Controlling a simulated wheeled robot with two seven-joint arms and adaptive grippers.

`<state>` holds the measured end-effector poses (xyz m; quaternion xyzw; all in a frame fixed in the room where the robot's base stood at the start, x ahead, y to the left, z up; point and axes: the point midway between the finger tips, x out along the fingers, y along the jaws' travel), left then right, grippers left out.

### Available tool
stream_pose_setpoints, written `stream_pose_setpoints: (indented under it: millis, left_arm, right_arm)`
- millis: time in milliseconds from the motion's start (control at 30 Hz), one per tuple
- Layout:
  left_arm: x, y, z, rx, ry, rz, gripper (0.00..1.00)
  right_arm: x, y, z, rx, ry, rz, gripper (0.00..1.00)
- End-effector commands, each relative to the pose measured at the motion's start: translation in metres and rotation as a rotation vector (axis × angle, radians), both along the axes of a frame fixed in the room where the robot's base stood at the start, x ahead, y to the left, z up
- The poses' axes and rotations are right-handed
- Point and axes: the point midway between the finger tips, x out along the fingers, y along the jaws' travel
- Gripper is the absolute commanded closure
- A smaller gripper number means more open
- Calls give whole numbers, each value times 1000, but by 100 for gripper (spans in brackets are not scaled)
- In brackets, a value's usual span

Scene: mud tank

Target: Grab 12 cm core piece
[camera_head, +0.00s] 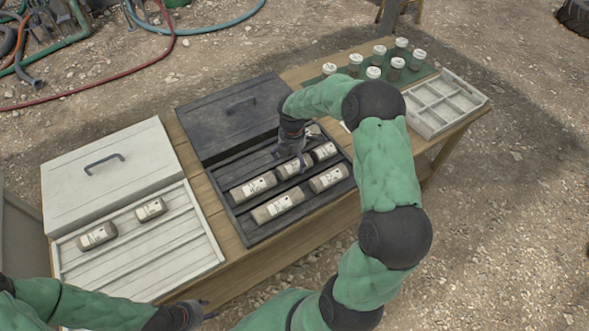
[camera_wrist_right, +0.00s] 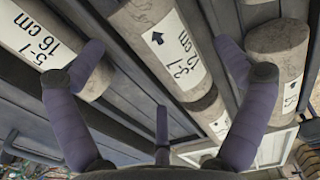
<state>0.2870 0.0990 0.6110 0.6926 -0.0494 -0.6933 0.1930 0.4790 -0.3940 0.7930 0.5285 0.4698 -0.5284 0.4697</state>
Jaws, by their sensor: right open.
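In the right wrist view, a grey-brown core piece labelled 12 cm (camera_wrist_right: 160,40) lies in a tray groove, between my right gripper's spread fingers (camera_wrist_right: 158,85). The gripper is open and empty, with no clear contact visible. In the head view, my right gripper (camera_head: 292,153) hangs over the upper row of cores in the black box (camera_head: 243,226), partly covering them. I cannot tell for sure which core there is the 12 cm one. My left gripper (camera_head: 203,311) is at the bottom edge, away from the cores; its opening is unclear.
A core labelled 16 cm (camera_wrist_right: 45,38) and another core (camera_wrist_right: 277,45) lie on either side. The white box (camera_head: 150,263) holds two short cores. Several lidded jars (camera_head: 373,72) and a white divided tray (camera_head: 443,103) stand at the table's right end.

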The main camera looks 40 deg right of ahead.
Motion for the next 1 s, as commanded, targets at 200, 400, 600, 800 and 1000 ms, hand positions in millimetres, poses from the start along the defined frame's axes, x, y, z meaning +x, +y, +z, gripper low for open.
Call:
stream_pose_setpoints:
  millis: [200, 400, 600, 800, 1000]
  left_arm:
    - [0, 0, -15, 0, 0, 0, 60]
    - [0, 0, -14, 0, 0, 0, 60]
    - [0, 0, -14, 0, 0, 0, 60]
    - [0, 0, -14, 0, 0, 0, 60]
    - [0, 0, -13, 0, 0, 0, 60]
  right_arm:
    - [0, -1, -29, 0, 1, -1, 0]
    - [0, -1, -28, 0, 0, -1, 0]
    - [0, -1, -28, 0, 0, 0, 48]
    - [0, -2, -27, -1, -2, -1, 84]
    - [0, -2, -26, -1, -2, -1, 84]
